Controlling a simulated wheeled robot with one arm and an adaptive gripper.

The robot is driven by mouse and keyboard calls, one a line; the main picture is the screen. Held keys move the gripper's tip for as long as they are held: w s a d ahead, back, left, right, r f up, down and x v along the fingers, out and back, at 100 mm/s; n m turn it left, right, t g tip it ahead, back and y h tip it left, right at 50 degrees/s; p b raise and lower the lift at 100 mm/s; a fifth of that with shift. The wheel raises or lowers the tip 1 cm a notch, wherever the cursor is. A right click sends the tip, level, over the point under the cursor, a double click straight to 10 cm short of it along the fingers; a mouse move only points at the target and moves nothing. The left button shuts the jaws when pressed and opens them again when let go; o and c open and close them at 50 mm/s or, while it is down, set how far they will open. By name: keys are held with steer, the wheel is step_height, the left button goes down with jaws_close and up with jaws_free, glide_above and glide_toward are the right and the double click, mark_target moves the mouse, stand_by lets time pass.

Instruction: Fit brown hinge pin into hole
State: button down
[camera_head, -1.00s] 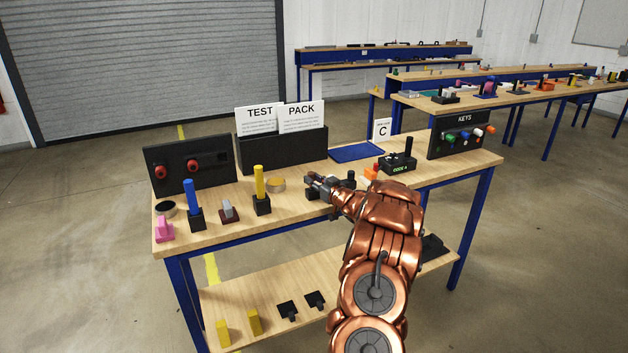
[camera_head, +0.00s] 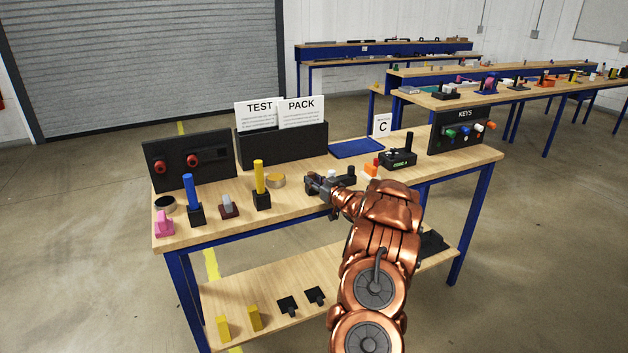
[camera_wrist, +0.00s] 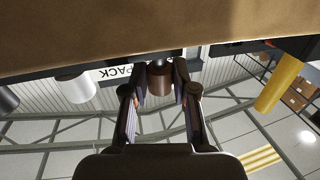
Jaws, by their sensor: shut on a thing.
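The brown hinge pin (camera_wrist: 160,84) is a short cylinder between my two fingers in the wrist view. My gripper (camera_wrist: 160,92) is shut on it. In the head view my gripper (camera_head: 318,184) is low over the middle of the near table, at a small dark fixture (camera_head: 345,180). The pin cannot be made out there. In the wrist view a dark part lies just beyond the pin's far end, close to the wooden surface. The hole is hidden, and I cannot tell whether the pin is in it.
A yellow post in a black base (camera_head: 262,199) and a tan round item (camera_head: 276,181) stand left of my gripper. An orange block (camera_head: 371,170) and a black code box (camera_head: 398,159) are to the right. A black paper holder (camera_head: 283,147) stands behind. The table front is mostly clear.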

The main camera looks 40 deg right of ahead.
steer(key=shift+f, duration=0.55)
steer(key=c, duration=0.8)
jaws_free()
steer(key=shift+c, duration=0.2)
steer(key=shift+s, duration=0.1)
steer(key=s+a, duration=0.1)
steer(key=s, duration=1)
steer(key=shift+s+a, duration=0.2)
steer(key=shift+s, duration=0.2)
steer(key=shift+w, duration=0.1)
